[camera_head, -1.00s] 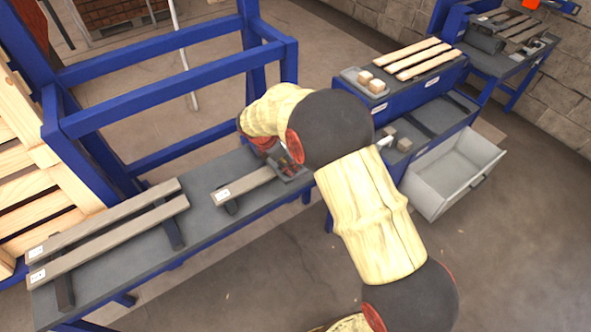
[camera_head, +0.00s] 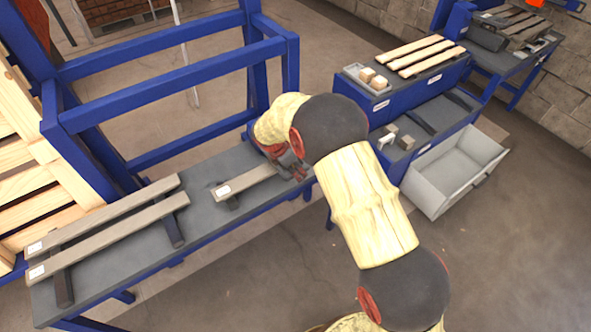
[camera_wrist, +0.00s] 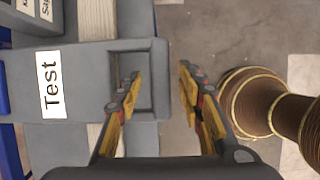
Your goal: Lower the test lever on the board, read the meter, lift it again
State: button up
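A grey block with a white "Test" label (camera_wrist: 50,84) is at the left of the wrist view. A grey rectangular loop (camera_wrist: 159,80), which looks like the test lever, sticks out from its right side. My gripper (camera_wrist: 160,72) is open, with its left finger over the loop's opening and its right finger beyond the outer bar. The bar lies between the fingers, apart from the right one; contact with the left is unclear. In the head view my gripper (camera_head: 292,168) is over the right end of the bench and hides the lever. No meter reading is visible.
The grey bench (camera_head: 130,262) carries two long boards (camera_head: 110,240) and a shorter board (camera_head: 245,184). A blue frame (camera_head: 170,92) stands behind it. An open grey drawer (camera_head: 455,175) juts out at the right. The floor in front is clear.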

jog(key=shift+c, duration=1.2)
grip_shut()
